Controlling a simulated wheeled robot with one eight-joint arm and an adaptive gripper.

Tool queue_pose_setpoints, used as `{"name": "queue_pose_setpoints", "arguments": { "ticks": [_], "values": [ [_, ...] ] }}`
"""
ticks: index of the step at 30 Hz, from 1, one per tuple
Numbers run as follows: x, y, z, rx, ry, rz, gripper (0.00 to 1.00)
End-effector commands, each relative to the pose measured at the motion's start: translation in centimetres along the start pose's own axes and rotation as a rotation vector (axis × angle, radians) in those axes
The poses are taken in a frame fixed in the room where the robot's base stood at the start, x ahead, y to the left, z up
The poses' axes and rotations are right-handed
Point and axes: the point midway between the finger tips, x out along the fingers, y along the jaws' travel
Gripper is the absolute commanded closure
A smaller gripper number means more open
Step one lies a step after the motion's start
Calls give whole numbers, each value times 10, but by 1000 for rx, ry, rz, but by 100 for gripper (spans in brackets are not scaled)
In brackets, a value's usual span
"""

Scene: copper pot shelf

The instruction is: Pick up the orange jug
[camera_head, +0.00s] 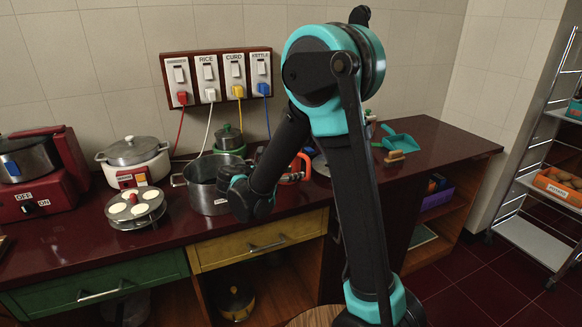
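An orange-red item with a curved handle (304,163), which looks like the orange jug, stands on the dark red counter just right of my forearm. My forearm hides much of it, so its full shape does not show. My arm bends down over the counter, and its wrist end with my gripper (240,183) is left of the orange item, in front of the grey pot (207,199). The fingers are too dark and hidden to tell whether they are open or shut. I see no contact with the orange item.
The counter (442,150) is clear at its right end. A teal dustpan (400,142) and a brush (394,156) lie at the back. A white cooker (135,160), a tray with round white pieces (135,208) and a red appliance (40,185) stand left. A metal rack (540,245) stands right.

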Motion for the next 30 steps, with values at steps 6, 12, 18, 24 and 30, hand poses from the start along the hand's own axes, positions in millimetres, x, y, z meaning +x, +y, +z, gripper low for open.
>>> {"name": "queue_pose_setpoints", "arguments": {
  "ticks": [6, 12, 18, 24, 30],
  "values": [
    [32, 0, 0, 2, 0, -2, 61],
    [43, -1, 1, 1, 1, -1, 61],
    [71, -2, 7, 3, 1, -4, 61],
    [89, -1, 6, 1, 1, -1, 61],
    [90, -1, 6, 1, 1, 0, 61]
  ]
}}
